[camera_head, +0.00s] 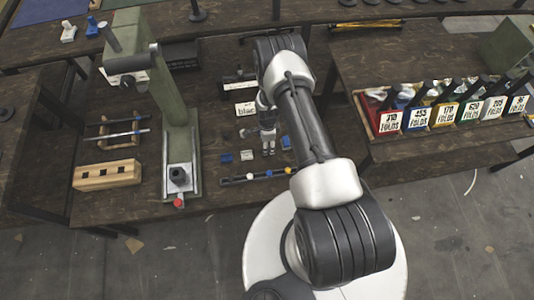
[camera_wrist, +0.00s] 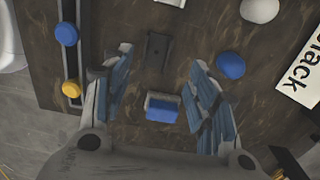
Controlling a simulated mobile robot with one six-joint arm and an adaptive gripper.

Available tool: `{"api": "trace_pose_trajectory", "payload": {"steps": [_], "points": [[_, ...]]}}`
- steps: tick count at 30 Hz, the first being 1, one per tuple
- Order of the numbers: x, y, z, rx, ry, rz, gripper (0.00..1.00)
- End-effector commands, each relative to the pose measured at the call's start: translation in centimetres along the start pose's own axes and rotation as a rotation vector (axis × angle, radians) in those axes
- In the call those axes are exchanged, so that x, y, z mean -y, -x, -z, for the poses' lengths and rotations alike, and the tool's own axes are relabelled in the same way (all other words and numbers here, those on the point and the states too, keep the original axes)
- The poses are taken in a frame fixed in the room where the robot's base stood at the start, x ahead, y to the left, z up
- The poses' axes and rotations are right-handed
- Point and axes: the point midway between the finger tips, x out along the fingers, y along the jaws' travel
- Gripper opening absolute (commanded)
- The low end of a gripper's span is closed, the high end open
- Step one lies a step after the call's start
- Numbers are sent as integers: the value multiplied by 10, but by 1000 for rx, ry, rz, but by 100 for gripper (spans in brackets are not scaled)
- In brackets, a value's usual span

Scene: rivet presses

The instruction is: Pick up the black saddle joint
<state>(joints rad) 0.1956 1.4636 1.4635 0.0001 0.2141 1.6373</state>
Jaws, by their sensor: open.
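A small black piece (camera_wrist: 157,50), which looks like the black saddle joint, lies flat on the dark wooden table in the wrist view. My gripper (camera_wrist: 160,62) is open and empty above the table, with one finger on each side of this piece's near end. I cannot tell the height between them. A blue and white piece (camera_wrist: 162,109) lies nearer, also between the fingers. In the head view my gripper (camera_head: 268,150) points down at the table and the black piece cannot be made out.
A round blue piece (camera_wrist: 231,66) lies right of the fingers, near the "black" label (camera_wrist: 302,68). A dark rail (camera_wrist: 70,55) with blue and yellow knobs lies left. A green press (camera_head: 175,120) stands left of my arm.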

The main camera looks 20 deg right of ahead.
Motion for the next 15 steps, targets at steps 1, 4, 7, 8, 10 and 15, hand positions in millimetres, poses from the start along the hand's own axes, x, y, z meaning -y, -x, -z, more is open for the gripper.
{"api": "trace_pose_trajectory", "payload": {"steps": [1,4,7,8,10,15], "points": [[-1,-3,0,0,0,0,53],[-3,-13,-1,0,0,-2,53],[-6,-29,-2,0,1,-2,53],[-7,-34,-2,0,1,-3,53],[-6,-44,-2,0,0,-1,53],[-6,-52,-2,0,0,0,53]]}}
